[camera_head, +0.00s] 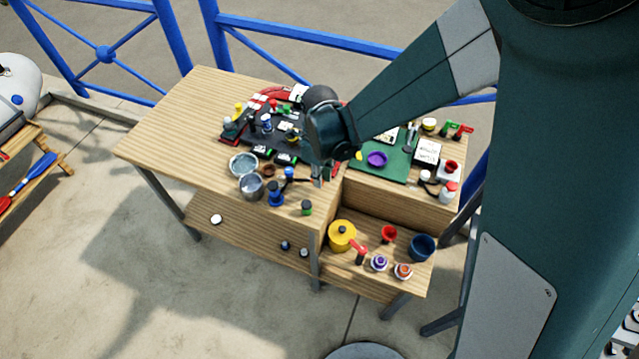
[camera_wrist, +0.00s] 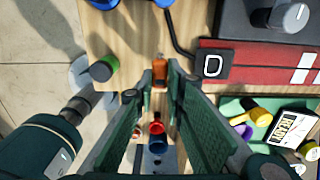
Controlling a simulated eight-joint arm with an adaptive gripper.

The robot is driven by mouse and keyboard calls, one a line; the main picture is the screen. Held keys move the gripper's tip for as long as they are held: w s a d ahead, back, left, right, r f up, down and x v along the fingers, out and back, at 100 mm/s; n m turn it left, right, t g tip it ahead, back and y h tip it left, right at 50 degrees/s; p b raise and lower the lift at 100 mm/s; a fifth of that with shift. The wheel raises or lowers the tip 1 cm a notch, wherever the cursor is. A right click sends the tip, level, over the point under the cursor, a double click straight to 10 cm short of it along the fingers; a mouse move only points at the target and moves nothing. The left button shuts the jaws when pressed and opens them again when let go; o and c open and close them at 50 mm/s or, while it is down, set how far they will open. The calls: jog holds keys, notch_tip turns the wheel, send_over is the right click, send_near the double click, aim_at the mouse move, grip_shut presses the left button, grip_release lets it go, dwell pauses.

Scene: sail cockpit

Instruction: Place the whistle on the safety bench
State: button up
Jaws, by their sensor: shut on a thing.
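My gripper (camera_head: 325,178) is over the front middle of a wooden bench (camera_head: 165,118), where the raised left top meets the lower right section. In the wrist view my gripper (camera_wrist: 160,88) has its two green fingers closed on a small orange thing (camera_wrist: 159,73), which seems to be the whistle. In the head view the arm and fingers mostly hide it. I cannot tell whether it touches the wood below. Which part is called the safety bench is not marked.
A dark tray (camera_head: 206,140) with several small items is behind my gripper. A green mat (camera_head: 395,165) with a purple ring lies to the right. A metal cup (camera_head: 250,187) and blue bottle (camera_head: 276,196) stand left. A yellow pot (camera_head: 342,236) and blue cup (camera_head: 421,247) occupy the lower shelf.

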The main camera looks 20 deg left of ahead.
jog(key=shift+f, duration=1.85)
jog(key=shift+f+b, duration=0.2)
jog(key=shift+b, duration=0.1)
jog(key=o, duration=0.8)
jog(key=shift+c, duration=0.2)
jog(key=shift+r, duration=0.25)
jog(key=shift+r+p, duration=0.6)
jog(key=shift+r, duration=5.4)
